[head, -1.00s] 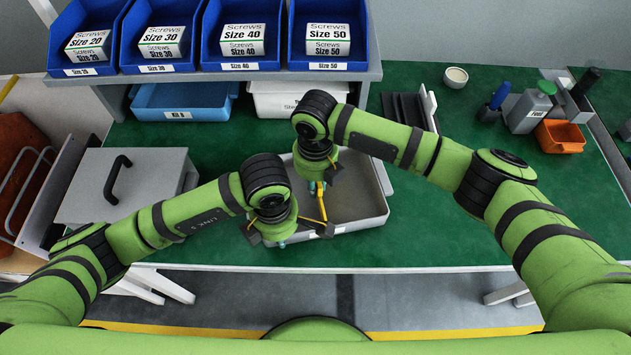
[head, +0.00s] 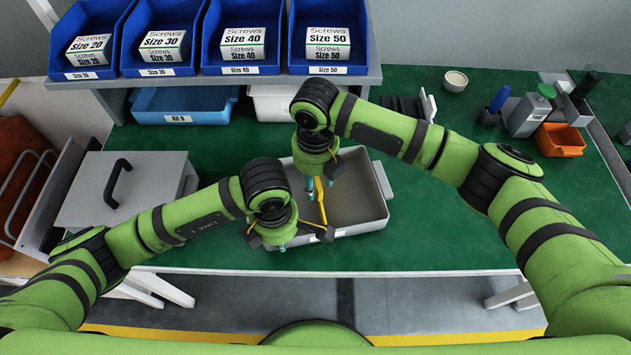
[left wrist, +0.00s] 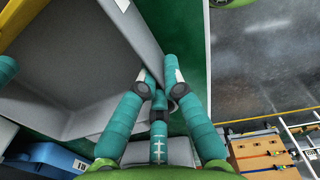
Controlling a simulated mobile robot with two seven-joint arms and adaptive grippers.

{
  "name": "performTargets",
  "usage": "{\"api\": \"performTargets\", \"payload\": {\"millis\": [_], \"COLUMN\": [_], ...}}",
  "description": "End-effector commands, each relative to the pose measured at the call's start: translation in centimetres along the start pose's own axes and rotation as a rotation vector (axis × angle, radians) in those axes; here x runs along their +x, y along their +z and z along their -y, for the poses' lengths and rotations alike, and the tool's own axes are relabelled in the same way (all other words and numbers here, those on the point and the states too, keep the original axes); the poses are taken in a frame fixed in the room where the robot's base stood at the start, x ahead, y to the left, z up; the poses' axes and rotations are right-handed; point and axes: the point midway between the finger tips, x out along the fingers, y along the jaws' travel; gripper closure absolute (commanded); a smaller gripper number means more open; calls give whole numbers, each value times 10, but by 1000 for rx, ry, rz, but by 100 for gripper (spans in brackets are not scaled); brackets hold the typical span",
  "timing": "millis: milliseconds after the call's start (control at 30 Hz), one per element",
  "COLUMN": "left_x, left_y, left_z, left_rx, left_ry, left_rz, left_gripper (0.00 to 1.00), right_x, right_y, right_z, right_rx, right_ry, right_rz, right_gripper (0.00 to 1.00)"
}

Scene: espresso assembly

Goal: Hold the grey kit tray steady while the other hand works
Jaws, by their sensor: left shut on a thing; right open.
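The grey kit tray (head: 360,208) lies on the green bench, in the middle of the head view. My left gripper (head: 281,246) is at its front left edge. In the left wrist view my left gripper (left wrist: 158,88) is shut on the tray's wall, with teal fingers on either side; the tray's grey floor (left wrist: 70,75) shows at left. My right gripper (head: 314,190) is open above the tray's left part, fingers pointing down. My arms hide the tray's left side.
A grey box with a black handle (head: 118,185) stands left of the tray. Blue screw bins (head: 243,40) sit on a shelf behind, above a blue tub (head: 180,106). A black rack (head: 405,108), white bowl (head: 455,81) and orange bin (head: 560,140) stand right. The bench's front right is clear.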

Motion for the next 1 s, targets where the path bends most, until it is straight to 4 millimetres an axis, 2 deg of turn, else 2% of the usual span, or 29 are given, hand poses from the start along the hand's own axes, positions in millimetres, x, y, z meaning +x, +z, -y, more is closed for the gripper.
{"api": "performTargets", "payload": {"millis": [400,867,1000], "left_x": [0,0,0], "left_y": [0,0,0], "left_z": [0,0,0], "left_rx": [0,0,0], "left_ry": [1,1,1], "left_rz": [1,1,1], "left_gripper": [100,100,100], "right_x": [-25,-30,-44], "right_y": [0,0,1], "right_z": [0,0,0], "right_rx": [-1,0,0], "right_ry": [0,0,1], "right_rz": [1,0,2], "right_gripper": [56,56,56]}}
